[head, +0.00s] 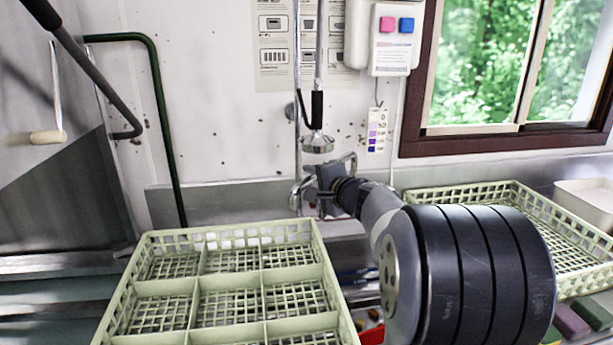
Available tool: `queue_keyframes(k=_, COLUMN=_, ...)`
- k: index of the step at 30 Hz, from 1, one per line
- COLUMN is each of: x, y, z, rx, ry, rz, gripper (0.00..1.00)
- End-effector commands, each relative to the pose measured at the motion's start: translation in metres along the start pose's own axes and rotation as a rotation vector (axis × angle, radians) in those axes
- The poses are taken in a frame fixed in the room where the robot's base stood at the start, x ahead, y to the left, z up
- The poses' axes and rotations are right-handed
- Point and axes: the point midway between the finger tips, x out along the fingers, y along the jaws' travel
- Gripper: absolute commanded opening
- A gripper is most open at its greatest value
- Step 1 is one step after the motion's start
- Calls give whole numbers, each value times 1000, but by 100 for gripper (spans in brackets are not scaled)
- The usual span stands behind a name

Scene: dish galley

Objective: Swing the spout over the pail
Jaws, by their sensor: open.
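A chrome tap fitting (298,188) stands at the back wall, below a hanging spray head (317,144). A bent chrome piece, which looks like the spout, shows just behind and beside my gripper. My gripper (320,190) is small and dark in this view, open, at the tap fitting. I cannot tell whether its fingers touch the spout or stand around it. My arm hides much of the sink area in front. No pail can be made out for certain; a red thing (371,334) shows low beside my arm, mostly hidden.
A pale green divided rack (318,245) stands at the front left, empty. Another pale green rack (416,197) stands at the right behind my arm, with a white tub (590,200) beyond it. A machine with a lever handle (47,137) is at the left.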

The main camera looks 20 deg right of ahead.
Motion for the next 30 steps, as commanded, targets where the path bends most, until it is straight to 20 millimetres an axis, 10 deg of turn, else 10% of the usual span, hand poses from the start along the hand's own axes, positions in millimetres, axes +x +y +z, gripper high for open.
queue_keyframes(k=17, x=27, y=0, z=0, rx=0, ry=-1, rz=-1, gripper=41)
queue_keyframes(k=30, x=27, y=0, z=0, rx=0, ry=-1, rz=0, gripper=7)
